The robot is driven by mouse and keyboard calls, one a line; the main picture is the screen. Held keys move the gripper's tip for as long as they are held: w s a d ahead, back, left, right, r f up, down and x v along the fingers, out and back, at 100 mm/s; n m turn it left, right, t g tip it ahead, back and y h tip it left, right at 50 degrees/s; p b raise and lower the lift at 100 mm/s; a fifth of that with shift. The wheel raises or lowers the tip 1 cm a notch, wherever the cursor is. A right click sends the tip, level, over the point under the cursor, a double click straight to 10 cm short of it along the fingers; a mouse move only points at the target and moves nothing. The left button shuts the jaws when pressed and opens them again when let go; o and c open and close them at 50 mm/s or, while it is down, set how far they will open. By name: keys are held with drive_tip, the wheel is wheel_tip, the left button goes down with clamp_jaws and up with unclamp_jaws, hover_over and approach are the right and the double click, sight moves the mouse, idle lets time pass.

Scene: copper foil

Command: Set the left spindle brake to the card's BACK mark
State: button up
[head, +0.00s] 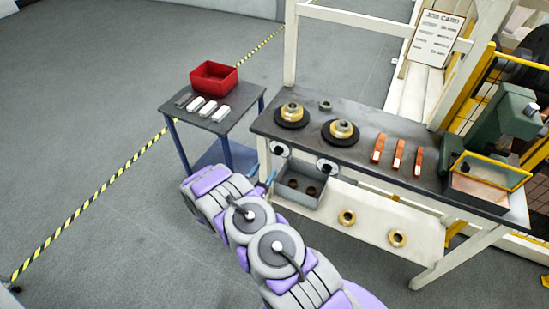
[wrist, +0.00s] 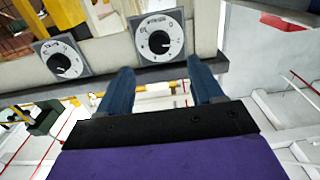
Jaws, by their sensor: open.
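Two round white dials with black knobs sit on the bench's front edge: the left dial (head: 280,149) and the right dial (head: 327,167). I take them for the spindle brakes, below two black spindle discs with brass hubs, left (head: 291,113) and right (head: 341,130). In the wrist view, seemingly turned over, the nearer dial (wrist: 160,41) is beyond my blue fingers and the other dial (wrist: 62,59) is to its left. My gripper (wrist: 163,86) is open and empty, apart from the nearer dial. The job card (head: 434,38) hangs behind; its small text is unreadable.
A grey bin (head: 303,198) hangs below the bench near my gripper. A side table (head: 228,126) with a red bin (head: 214,76) stands left. Copper-coloured strips (head: 397,156) and a green machine (head: 498,130) are on the bench's right. The floor at left is clear.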

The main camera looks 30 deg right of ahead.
sight(277, 153)
drive_tip(key=b+x, duration=0.2)
drive_tip(key=x, duration=0.7)
drive_tip(key=shift+w+d, duration=0.2)
drive_tip(key=shift+d, duration=0.15)
drive_tip(key=c, duration=1.1)
